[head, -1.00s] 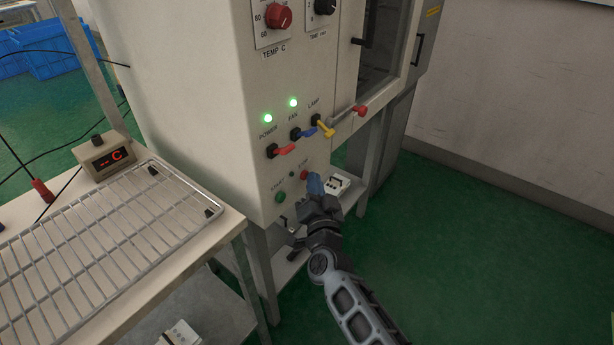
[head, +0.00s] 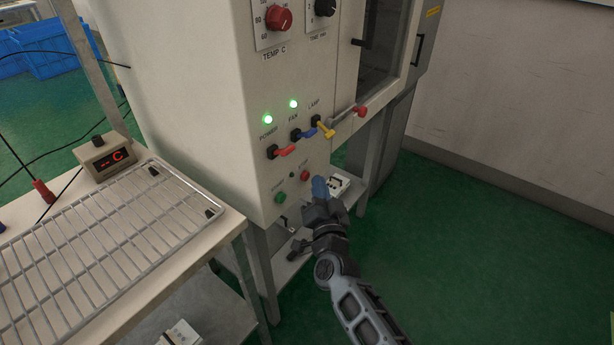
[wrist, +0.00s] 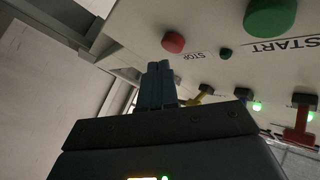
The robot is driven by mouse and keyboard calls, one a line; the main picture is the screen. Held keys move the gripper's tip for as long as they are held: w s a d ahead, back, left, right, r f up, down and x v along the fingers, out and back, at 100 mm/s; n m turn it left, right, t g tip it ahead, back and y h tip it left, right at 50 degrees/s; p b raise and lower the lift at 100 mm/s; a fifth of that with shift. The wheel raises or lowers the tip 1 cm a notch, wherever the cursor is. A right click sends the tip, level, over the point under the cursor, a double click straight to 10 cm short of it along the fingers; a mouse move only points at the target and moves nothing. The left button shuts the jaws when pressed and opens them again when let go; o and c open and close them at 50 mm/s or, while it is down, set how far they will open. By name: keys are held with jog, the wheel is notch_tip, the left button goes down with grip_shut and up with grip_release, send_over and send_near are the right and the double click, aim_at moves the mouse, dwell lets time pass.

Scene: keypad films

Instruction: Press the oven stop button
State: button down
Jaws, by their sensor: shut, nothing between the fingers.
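The oven (head: 190,90) is a tall cream cabinet. Its red stop button (head: 305,175) sits low on the front panel, right of the green start button (head: 280,197). My gripper (head: 319,181) is shut and empty, with blue fingertips, just right of the stop button and apart from it in the head view. In the wrist view the stop button (wrist: 173,42) shows above the blue fingertips (wrist: 158,68), beside the STOP label, with a gap between. The green start button (wrist: 270,17) is at the upper right there.
Red, blue and yellow switch levers (head: 322,129) stick out above the buttons under lit green lamps. A wire rack (head: 100,245) lies on the bench at left, by a small display box (head: 108,157). Green floor at right is open.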

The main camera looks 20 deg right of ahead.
jog(key=shift+s+d, duration=0.8)
jog(key=shift+s, duration=0.25)
jog(key=shift+s+d, duration=0.75)
jog(key=shift+s, duration=0.25)
jog(key=s+d+f+n+g+y, duration=0.15)
jog(key=s+n, duration=0.35)
jog(key=s, duration=2.2)
jog(key=s+a+r+n+g, duration=0.1)
jog(key=s+r+n, duration=0.1)
jog(key=s+r, duration=0.4)
jog(key=s+a+r+n+g+y, duration=0.1)
jog(key=s+r, duration=0.5)
jog(key=s, duration=0.8)
jog(key=shift+s+r+n+g, duration=0.35)
jog(key=shift+r+n+g, duration=0.05)
jog(key=shift+n+g, duration=0.2)
